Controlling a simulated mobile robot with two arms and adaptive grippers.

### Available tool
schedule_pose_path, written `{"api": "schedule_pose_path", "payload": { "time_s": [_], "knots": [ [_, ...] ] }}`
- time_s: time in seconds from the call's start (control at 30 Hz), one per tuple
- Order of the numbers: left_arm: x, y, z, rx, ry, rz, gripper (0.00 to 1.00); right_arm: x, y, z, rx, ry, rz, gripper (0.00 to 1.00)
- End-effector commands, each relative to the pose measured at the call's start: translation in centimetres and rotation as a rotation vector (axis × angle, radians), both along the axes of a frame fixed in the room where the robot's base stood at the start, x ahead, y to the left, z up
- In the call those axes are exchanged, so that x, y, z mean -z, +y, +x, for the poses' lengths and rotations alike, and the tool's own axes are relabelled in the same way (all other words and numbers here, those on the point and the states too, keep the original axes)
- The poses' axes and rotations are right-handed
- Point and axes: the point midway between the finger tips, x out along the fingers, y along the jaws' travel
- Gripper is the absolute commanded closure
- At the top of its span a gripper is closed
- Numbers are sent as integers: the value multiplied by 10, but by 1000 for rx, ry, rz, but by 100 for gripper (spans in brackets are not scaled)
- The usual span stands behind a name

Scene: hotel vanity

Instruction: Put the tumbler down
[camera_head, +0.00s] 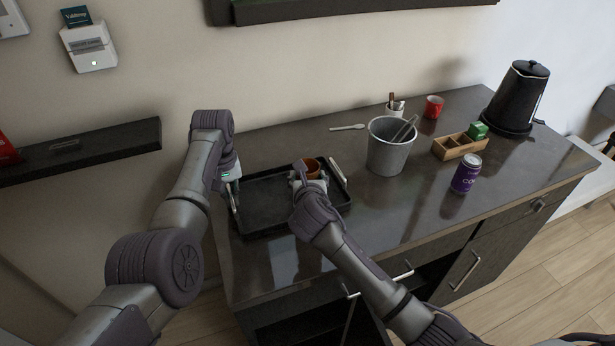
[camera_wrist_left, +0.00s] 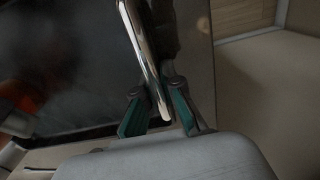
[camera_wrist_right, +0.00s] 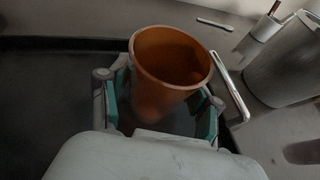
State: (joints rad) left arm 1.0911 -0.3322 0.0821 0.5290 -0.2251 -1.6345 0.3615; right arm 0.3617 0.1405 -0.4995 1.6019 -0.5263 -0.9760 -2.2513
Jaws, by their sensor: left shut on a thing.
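The tumbler, an orange-brown cup (camera_head: 313,167), stands upright on the black tray (camera_head: 262,220) near its right side. It also shows in the right wrist view (camera_wrist_right: 165,85), open end up. My right gripper (camera_head: 304,182) has its fingers on both sides of the tumbler, spread, with a visible gap at the right finger. My left gripper (camera_head: 233,184) is shut on the tray's left metal handle (camera_wrist_left: 143,50), at the tray's left edge.
Right of the tray are a grey bucket with tongs (camera_head: 388,150), a purple can (camera_head: 465,175), a wooden box (camera_head: 458,147), a red mug (camera_head: 433,107) and a black kettle (camera_head: 517,98). A spoon (camera_head: 347,127) lies behind. The counter's right front is clear.

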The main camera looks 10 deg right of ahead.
Motion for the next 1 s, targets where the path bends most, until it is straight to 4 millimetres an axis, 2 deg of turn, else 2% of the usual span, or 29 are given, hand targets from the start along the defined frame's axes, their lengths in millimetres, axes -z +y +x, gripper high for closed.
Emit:
{"api": "schedule_pose_path", "payload": {
  "time_s": [0.03, 0.1, 0.47, 0.57, 1.0],
  "knots": [
    [-1, 0, 0, 0, -1, 0, 100, 0, 0, 0, 0, 0, 0, 24],
    [-1, 0, 0, 0, -1, 0, 100, 0, 0, 0, 0, 0, 0, 17],
    [-1, 0, 0, 0, -1, 0, 100, -3, 0, -1, -1, 0, 1, 17],
    [-1, 0, 0, 0, -1, 0, 100, -8, 2, -11, -1, -2, 0, 17],
    [-1, 0, 0, 0, -1, -1, 100, -41, 18, -91, -1, 0, 2, 17]
  ]
}}
